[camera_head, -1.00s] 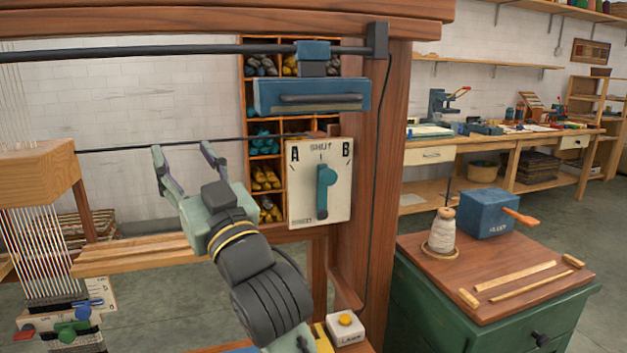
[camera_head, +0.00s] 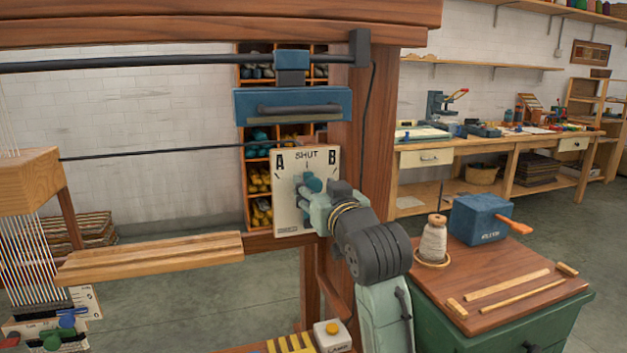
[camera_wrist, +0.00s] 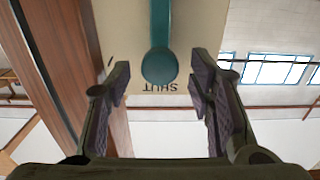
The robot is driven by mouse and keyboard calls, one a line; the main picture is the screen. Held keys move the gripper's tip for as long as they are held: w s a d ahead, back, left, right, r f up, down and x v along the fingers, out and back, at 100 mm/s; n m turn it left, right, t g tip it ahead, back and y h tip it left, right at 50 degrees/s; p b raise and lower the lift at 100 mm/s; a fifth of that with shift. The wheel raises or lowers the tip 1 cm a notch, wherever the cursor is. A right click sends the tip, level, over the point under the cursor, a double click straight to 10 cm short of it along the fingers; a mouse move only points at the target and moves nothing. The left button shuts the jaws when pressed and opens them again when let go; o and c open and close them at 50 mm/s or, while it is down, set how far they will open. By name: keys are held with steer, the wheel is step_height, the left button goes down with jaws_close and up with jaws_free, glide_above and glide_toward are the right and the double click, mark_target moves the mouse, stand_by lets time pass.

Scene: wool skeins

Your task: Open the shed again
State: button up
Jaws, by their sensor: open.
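A cream panel (camera_head: 284,218) marked A, SHUT and B is on the loom's right post. Its teal lever (camera_head: 312,181) stands upright, its round end toward the SHUT mark. In the wrist view the lever (camera_wrist: 158,62) comes down from the top and SHUT reads upside down beyond its round end. My gripper (camera_head: 311,194) is in front of the panel, coming from the right, and hides the lower part of the lever. In the wrist view my gripper (camera_wrist: 160,68) is open, with one finger on each side of the lever's round end and a gap on both sides.
A blue box with a handle (camera_head: 292,106) hangs from the black rail just above the panel. The wooden post (camera_head: 368,140) stands close on the right. A wooden beam (camera_head: 150,257) lies to the left. A green cabinet (camera_head: 460,325) with a thread cone (camera_head: 433,240) stands at the right.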

steer(key=shift+x, duration=1.2)
steer(key=shift+c, duration=0.5)
jaws_close()
